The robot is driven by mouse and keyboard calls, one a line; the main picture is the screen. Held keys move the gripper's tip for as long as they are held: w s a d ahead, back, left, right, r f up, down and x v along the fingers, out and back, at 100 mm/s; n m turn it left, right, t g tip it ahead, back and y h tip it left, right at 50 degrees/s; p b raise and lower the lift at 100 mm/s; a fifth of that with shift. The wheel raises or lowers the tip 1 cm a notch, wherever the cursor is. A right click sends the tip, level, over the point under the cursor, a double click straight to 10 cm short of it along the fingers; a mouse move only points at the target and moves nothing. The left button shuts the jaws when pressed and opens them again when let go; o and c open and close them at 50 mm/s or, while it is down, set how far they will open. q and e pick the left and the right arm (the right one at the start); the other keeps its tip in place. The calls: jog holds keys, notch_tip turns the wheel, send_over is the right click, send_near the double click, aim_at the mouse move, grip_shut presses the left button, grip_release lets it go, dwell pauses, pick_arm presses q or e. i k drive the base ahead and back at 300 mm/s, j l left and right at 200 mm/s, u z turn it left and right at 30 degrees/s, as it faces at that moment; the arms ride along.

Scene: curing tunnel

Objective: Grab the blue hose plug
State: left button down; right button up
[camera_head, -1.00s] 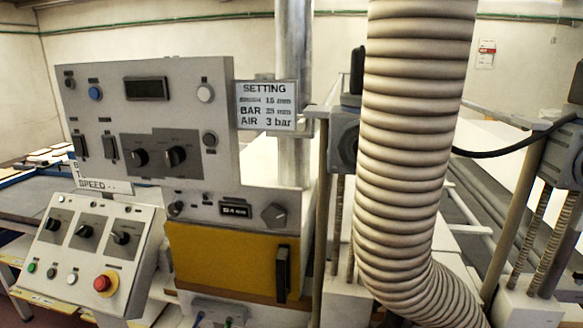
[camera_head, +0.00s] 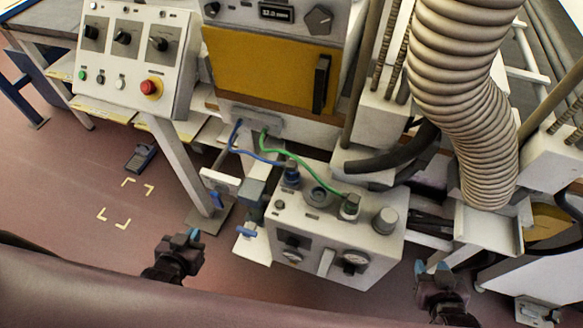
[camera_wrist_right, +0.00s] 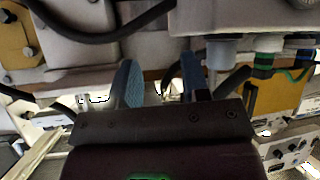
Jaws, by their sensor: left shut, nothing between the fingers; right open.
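The blue hose plug (camera_head: 291,172) stands upright in a socket on top of the white air unit (camera_head: 320,258), with a blue hose running from it to the panel above. A green hose plug (camera_head: 349,206) stands to its right on the same unit. My left gripper (camera_head: 188,238) is shut and empty, left of the unit and apart from the plug. My right gripper (camera_head: 432,269) is open and empty, right of the unit. In the right wrist view its two blue-padded fingers (camera_wrist_right: 158,84) are spread, with the green plug (camera_wrist_right: 265,56) to their right.
A capped socket (camera_head: 318,196) lies between the two plugs, and a grey knob (camera_head: 385,221) is at the unit's right. A ribbed duct (camera_head: 470,90) comes down at the right. The control box (camera_head: 140,55) stands at upper left. The floor at left is mostly clear.

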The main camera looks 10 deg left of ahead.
aim_at(290, 166)
jog(key=j+z, duration=0.15)
jog(key=j, duration=0.45)
jog(key=k+j+z, duration=0.15)
jog(key=j, duration=0.5)
jog(key=j+z, duration=0.15)
jog(key=j, duration=0.45)
